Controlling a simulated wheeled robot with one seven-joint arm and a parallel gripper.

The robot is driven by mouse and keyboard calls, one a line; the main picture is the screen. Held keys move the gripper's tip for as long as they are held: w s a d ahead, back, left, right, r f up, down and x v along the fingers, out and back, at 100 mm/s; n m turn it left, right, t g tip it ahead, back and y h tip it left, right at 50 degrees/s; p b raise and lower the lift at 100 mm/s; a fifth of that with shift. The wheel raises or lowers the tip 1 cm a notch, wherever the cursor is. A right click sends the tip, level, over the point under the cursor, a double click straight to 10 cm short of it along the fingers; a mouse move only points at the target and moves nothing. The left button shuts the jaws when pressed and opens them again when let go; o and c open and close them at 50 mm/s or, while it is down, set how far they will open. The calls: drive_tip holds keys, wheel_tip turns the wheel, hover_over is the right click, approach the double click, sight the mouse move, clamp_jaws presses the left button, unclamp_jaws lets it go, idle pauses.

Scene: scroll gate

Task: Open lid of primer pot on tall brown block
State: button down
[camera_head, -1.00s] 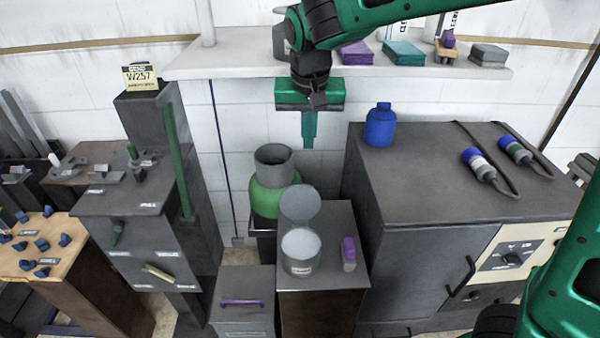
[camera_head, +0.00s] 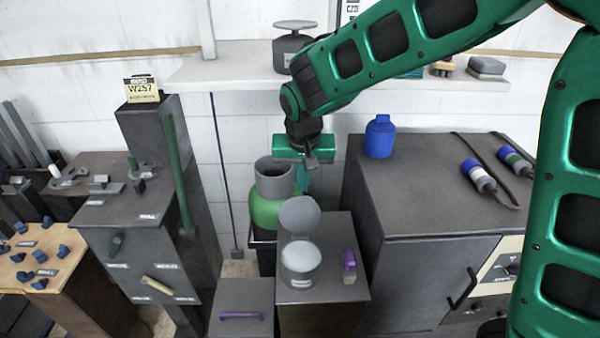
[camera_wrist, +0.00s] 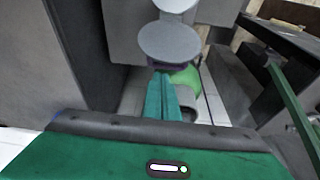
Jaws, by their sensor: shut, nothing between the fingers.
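The primer pot (camera_head: 301,266) is a pale grey cylinder with a small label, standing on the tall block (camera_head: 345,285) with a grey top and dark brown front. Its round grey lid (camera_head: 299,217) stands raised at the pot's back edge, tilted up off the mouth. My gripper (camera_head: 302,188) is shut and empty, pointing down just behind and above the lid. In the wrist view its teal fingers (camera_wrist: 163,80) point toward the lid (camera_wrist: 168,42), with the pot (camera_wrist: 176,4) beyond. I cannot tell whether the fingertips touch the lid.
A purple-topped small item (camera_head: 349,266) stands right of the pot. A green container with a grey neck (camera_head: 273,185) is close behind left. A lower block with a purple handle (camera_head: 241,315) is at left front. A large grey cabinet (camera_head: 425,200) with a blue bottle (camera_head: 379,137) stands right.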

sight(304, 197)
drive_tip(key=shift+s+a, duration=0.1)
drive_tip(key=shift+s, duration=0.6)
drive_tip(key=shift+s+r+t, duration=0.25)
drive_tip(key=shift+s+t, duration=0.35)
drive_tip(key=shift+s, duration=0.35)
drive_tip(key=shift+s+r, duration=0.1)
drive_tip(key=shift+s, duration=0.4)
